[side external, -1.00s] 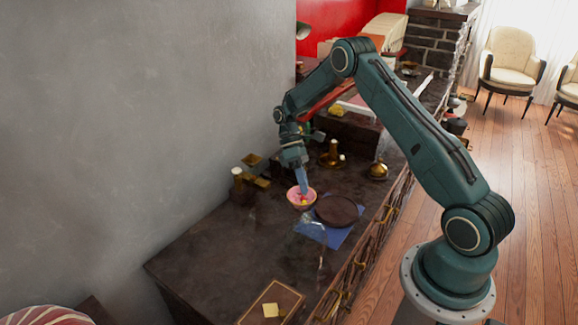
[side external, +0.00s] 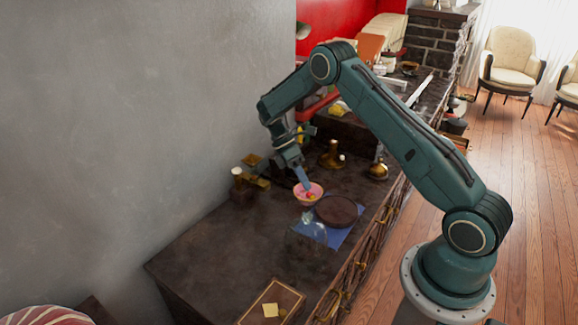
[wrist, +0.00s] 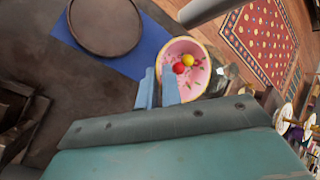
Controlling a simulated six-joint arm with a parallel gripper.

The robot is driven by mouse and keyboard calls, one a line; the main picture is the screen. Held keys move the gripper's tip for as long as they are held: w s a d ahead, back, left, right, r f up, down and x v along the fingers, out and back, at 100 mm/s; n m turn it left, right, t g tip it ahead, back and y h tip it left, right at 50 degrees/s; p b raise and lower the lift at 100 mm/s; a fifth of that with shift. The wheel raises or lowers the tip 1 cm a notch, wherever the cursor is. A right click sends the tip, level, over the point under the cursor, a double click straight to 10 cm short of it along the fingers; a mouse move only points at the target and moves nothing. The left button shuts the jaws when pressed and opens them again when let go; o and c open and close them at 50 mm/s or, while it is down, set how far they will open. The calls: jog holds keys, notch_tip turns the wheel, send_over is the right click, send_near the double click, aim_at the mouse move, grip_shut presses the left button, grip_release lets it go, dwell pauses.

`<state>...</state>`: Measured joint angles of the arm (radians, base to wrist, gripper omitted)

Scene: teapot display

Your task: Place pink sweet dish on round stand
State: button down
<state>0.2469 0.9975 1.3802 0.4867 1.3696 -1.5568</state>
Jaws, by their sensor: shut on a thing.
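The pink sweet dish (side external: 309,196) has a pale yellow rim and holds red and yellow sweets; it also shows in the wrist view (wrist: 196,88). My gripper (side external: 306,186) is shut on the dish's near wall, with its blue fingers straddling the rim in the wrist view (wrist: 158,88). The round stand (side external: 337,211) is a flat dark brown disc on a blue cloth; it also shows in the wrist view (wrist: 105,28). The dish is beside the stand, at its upper left in the side view. I cannot tell how high the dish is above the tabletop.
The blue cloth (side external: 336,238) lies under the stand, with a clear glass item (side external: 312,227) at its left. Brass pieces (side external: 332,156) stand behind the dish, with another brass object (side external: 377,170) at the right.

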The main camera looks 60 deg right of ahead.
jog(key=d+r+n+h, duration=0.1)
jog(key=d+n+h, duration=0.1)
jog(key=n+h, duration=0.15)
notch_tip(320, 180, up, 8)
jog(key=n+t+h, duration=0.4)
jog(key=n+t, duration=0.1)
jog(key=n, duration=0.7)
send_over(331, 206)
jog(key=w+a, duration=0.1)
jog(key=a, duration=0.2)
jog(key=shift+d+m, duration=0.2)
jog(key=shift+m, duration=0.05)
notch_tip(331, 206, down, 16)
jog(key=shift+f, duration=0.1)
jog(key=shift+f, duration=1.85)
jog(key=shift+f, duration=0.1)
